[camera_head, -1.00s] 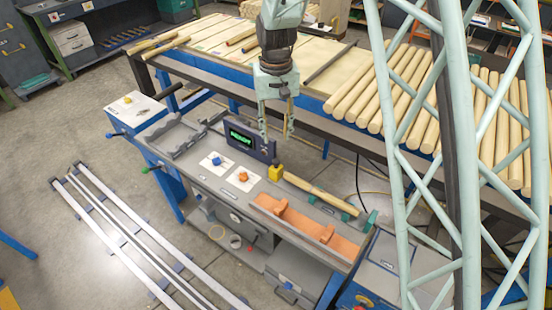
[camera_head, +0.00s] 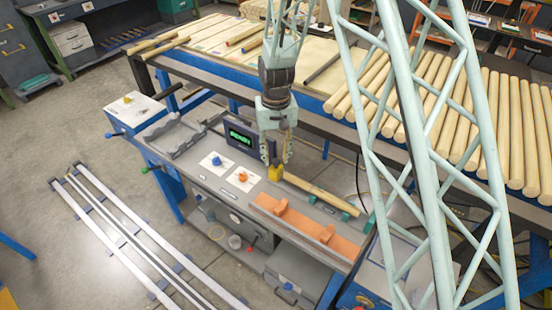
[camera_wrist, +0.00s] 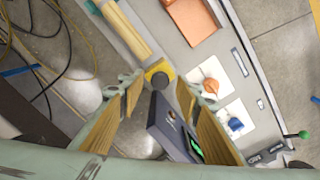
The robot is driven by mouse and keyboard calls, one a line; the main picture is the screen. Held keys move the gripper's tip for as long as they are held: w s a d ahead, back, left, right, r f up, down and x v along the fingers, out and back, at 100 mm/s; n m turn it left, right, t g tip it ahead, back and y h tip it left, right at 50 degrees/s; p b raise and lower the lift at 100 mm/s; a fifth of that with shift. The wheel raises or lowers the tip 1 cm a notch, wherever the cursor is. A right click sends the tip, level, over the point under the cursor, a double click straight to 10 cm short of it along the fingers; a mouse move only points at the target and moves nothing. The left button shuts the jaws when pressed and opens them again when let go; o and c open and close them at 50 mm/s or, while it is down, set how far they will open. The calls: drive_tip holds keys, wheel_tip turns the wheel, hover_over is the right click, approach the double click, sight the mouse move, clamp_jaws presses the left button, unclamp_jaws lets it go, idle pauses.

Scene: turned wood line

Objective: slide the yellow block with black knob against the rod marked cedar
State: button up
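The yellow block (camera_head: 275,173) sits on the grey bench, at the left end of a pale wooden rod (camera_head: 318,196). In the wrist view the block (camera_wrist: 168,69) shows its round black knob (camera_wrist: 160,80), with the rod (camera_wrist: 127,32) just beyond it. I cannot read a cedar mark on the rod or tell whether block and rod touch. My gripper (camera_head: 277,161) points down just above the block. In the wrist view its two fingers (camera_wrist: 158,88) stand apart on either side of the knob, with nothing between them gripped.
A dark display box (camera_head: 238,136) with green text stands close left of the block. Plates with a blue knob (camera_head: 216,161) and an orange knob (camera_head: 242,177) lie in front. A rack of rods (camera_head: 440,115) stands behind.

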drive_tip(key=shift+f, duration=0.45)
drive_tip(key=shift+c, duration=0.7)
drive_tip(key=c, duration=0.6)
drive_tip(key=shift+s+d+b, duration=0.35)
drive_tip(key=shift+s+d, duration=0.15)
drive_tip(key=shift+d, duration=0.2)
drive_tip(key=o, duration=0.7)
drive_tip(key=shift+o, duration=0.2)
